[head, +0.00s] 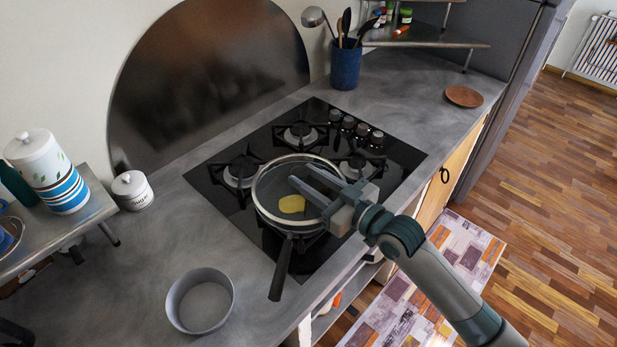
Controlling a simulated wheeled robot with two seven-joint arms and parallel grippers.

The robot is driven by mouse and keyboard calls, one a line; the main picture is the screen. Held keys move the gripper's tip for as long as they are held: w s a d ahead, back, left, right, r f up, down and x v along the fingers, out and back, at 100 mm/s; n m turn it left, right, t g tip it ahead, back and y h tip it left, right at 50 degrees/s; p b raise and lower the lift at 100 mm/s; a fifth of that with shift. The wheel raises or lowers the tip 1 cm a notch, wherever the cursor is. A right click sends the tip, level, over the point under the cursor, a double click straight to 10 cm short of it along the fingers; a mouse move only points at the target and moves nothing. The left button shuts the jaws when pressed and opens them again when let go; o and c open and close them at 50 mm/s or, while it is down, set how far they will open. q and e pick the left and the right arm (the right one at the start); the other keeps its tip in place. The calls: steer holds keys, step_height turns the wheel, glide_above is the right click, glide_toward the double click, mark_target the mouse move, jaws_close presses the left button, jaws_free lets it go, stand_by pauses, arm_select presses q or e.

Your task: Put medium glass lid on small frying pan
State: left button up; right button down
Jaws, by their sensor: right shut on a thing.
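The small frying pan (259,215) sits on the front burner of the hob, its dark handle (282,268) pointing toward the counter's front edge. A pale ring, which looks like the rim of the clear glass lid (262,176), shows at the pan's top. I cannot tell whether it rests on the pan or hangs just above it. A yellow piece (292,204) shows inside the ring. My right gripper (308,190) reaches in from the right over the pan, shut on what appears to be the lid; the grip point is unclear. My left gripper is out of view.
The black gas hob (400,155) has several burners and knobs. A grey round bowl (201,301) stands on the counter in front. A white lidded jar (132,190) and a shelf (60,235) are at left. A blue utensil pot (346,66) and brown plate (464,96) stand behind.

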steer(key=shift+f, duration=0.4)
steer(key=shift+f+b, duration=0.4)
steer(key=shift+b, duration=0.05)
stand_by(0.6)
steer(key=c, duration=1.2)
jaws_free()
steer(key=shift+f, duration=0.15)
steer(key=b+v, duration=0.5)
steer(key=v, duration=1.2)
steer(key=shift+d, duration=0.2)
